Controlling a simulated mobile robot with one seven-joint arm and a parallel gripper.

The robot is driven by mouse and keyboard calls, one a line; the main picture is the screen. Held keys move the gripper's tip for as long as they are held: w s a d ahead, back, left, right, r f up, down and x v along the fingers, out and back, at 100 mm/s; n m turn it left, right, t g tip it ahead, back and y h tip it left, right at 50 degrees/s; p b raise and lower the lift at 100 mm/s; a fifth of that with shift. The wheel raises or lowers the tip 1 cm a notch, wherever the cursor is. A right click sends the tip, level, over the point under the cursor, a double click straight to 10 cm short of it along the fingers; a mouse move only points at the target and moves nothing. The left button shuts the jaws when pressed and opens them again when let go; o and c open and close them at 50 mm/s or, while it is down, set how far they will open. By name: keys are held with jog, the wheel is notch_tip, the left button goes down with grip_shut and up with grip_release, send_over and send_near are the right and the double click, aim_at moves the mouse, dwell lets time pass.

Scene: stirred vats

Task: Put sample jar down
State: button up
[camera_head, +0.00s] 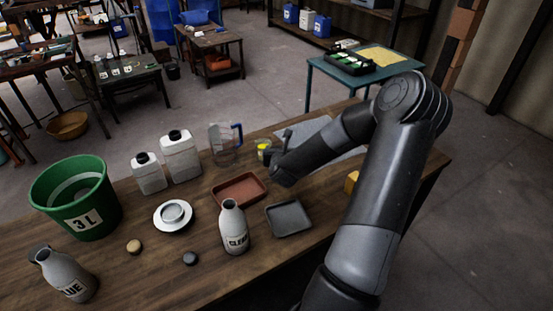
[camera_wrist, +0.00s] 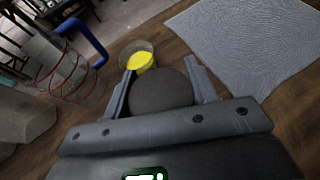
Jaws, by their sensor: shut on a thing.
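My gripper (camera_wrist: 161,68) is shut on a dark grey round thing (camera_wrist: 162,92) between its two fingers. Only its rounded top shows, so I cannot tell whether it is the sample jar or a lid. A small clear jar with bright yellow contents (camera_wrist: 141,61) shows just beyond the left finger. In the head view this yellow jar (camera_head: 264,150) is at the back of the wooden table (camera_head: 330,222), left of my gripper (camera_head: 279,160). My wrist hides much of the grip there. I cannot tell whether the held thing touches the table.
A clear jug with a blue handle (camera_head: 224,147) stands left of the yellow jar. A grey mat (camera_head: 310,130) lies behind my gripper. A red-brown tray (camera_head: 239,189), a grey tray (camera_head: 289,219) and a labelled bottle (camera_head: 235,228) are nearer. White canisters (camera_head: 181,157) stand farther left.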

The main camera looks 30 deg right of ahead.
jog(key=shift+w+a+f, duration=0.15)
jog(key=shift+f, duration=1.95)
jog(key=shift+f, duration=0.15)
jog(key=o, duration=1)
